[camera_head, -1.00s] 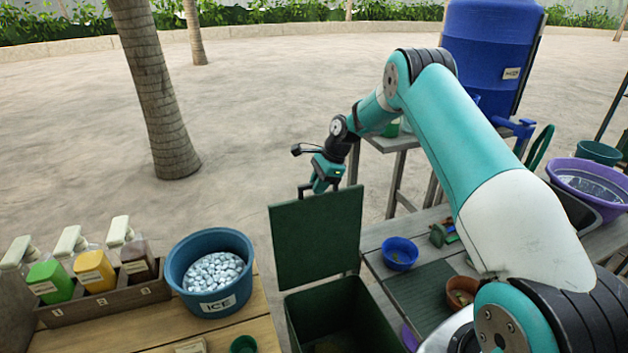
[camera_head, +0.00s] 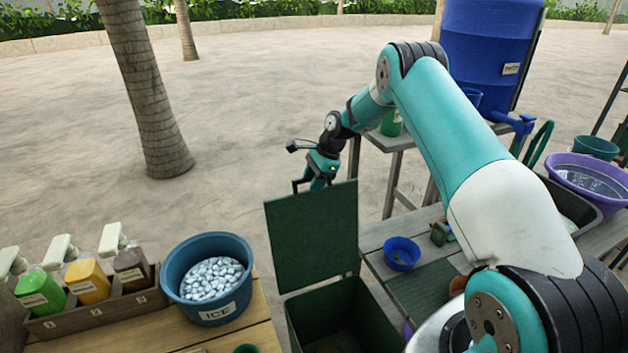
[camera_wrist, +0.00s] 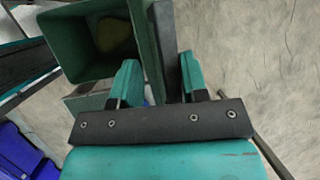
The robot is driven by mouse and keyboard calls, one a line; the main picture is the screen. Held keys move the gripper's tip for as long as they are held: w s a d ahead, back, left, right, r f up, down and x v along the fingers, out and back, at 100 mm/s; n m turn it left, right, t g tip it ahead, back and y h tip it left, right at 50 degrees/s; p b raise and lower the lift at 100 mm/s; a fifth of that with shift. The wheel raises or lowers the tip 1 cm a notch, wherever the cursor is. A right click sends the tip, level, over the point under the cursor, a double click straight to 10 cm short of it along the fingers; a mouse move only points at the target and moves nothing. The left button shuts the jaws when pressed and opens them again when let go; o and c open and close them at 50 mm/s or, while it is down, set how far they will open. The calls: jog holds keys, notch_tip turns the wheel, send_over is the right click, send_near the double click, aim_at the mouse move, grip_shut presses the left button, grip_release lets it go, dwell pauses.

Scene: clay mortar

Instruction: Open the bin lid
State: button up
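The bin lid (camera_head: 313,238) is a flat dark green panel standing nearly upright, open, at the back of the dark green bin (camera_head: 340,318). In the wrist view the lid (camera_wrist: 152,45) shows edge-on, and the open bin (camera_wrist: 98,52) holds something yellowish. My gripper (camera_wrist: 158,75) is at the lid's top edge, with one teal finger on each side of it. The fingers are spread wide apart; I see no firm grip on the lid. In the head view my gripper (camera_head: 308,187) is partly hidden behind the lid's top edge.
A blue ice bucket (camera_head: 207,278) and a rack of bottles (camera_head: 95,310) stand on the left wooden counter. A blue bowl (camera_head: 401,253) sits on the right counter. A large blue barrel (camera_head: 490,50) stands behind.

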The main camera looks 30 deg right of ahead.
jog(key=b+v, duration=0.2)
jog(key=v, duration=1.5)
jog(key=shift+r, duration=0.15)
jog(key=shift+s, duration=0.1)
jog(key=s+a+r+n+b, duration=0.1)
jog(key=s+a+r+n, duration=0.2)
jog(key=s+a+n, duration=0.5)
jog(key=s+a+r+n+b, duration=0.2)
jog(key=a+n, duration=0.1)
jog(key=a, duration=0.9)
jog(key=s+a+f+n, duration=0.1)
jog(key=s+a+n, duration=0.2)
jog(key=s, duration=0.6)
jog(key=s+a+f+n+g+b, duration=0.1)
jog(key=s+a+f+n, duration=0.1)
jog(key=s+a+n, duration=0.2)
jog(key=s+a+f+n+b, duration=0.1)
jog(key=s+a+n, duration=0.2)
jog(key=s+n, duration=0.5)
jog(key=s, duration=0.6)
jog(key=shift+a+f+n+g, duration=0.25)
jog(key=shift+a+n+g, duration=0.15)
